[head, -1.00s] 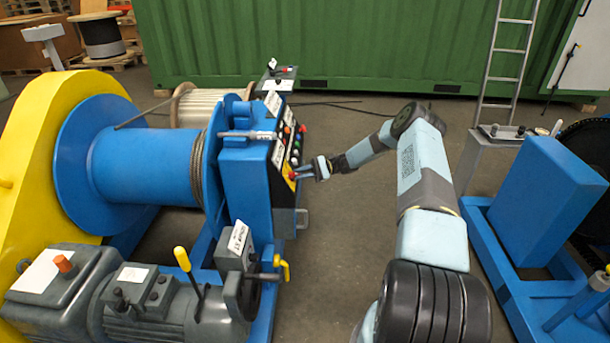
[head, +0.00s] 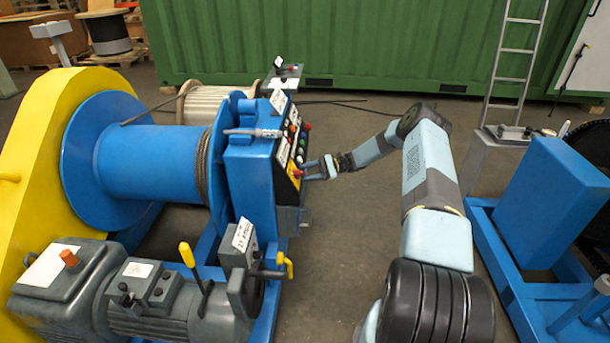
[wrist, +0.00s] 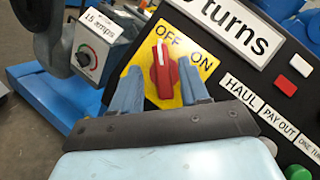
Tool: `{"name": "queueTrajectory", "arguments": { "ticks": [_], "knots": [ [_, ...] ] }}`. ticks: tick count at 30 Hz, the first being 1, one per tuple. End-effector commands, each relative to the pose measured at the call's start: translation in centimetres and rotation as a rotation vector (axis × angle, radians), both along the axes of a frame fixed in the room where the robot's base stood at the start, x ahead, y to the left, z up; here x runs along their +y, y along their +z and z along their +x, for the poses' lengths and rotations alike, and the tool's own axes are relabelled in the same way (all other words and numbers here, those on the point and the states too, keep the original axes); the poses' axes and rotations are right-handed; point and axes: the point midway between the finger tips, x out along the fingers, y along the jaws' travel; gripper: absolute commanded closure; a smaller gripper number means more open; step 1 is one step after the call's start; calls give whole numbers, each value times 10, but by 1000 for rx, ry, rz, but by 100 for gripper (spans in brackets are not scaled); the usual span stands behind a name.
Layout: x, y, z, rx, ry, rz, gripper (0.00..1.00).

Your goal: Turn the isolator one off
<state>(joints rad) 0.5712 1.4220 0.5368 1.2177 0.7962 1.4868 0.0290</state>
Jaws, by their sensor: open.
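A red rotary switch (wrist: 163,70) sits on a yellow plate (wrist: 150,97) marked OFF and ON, in the wrist view. Its handle stands about upright in the picture, with a white mark at its upper end close to the word OFF. No name reading isolator one is legible. My gripper (wrist: 160,70) is open, with one finger to the left and one to the right of the switch; I cannot tell whether they touch it. In the head view my gripper (head: 314,170) is at the lower right face of the blue control desk (head: 249,185), and the red switch (head: 297,173) is small there.
Red, white and green buttons (wrist: 284,85) with labels HAUL and PAY OUT lie right of the switch. A grey box (wrist: 98,45) marked 15 amps is at left. Yellow-handled levers (head: 187,255) stand below the desk. Open floor (head: 345,235) lies right of it.

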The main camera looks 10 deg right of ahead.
Motion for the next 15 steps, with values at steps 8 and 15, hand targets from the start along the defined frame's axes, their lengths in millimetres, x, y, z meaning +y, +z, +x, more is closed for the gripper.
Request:
{"name": "queueTrajectory", "arguments": {
  "ticks": [8, 15],
  "knots": [
    [-55, -2, 5, 0, -3, 0, 55],
    [-96, -2, 8, 1, 2, 1, 55]
  ]
}}
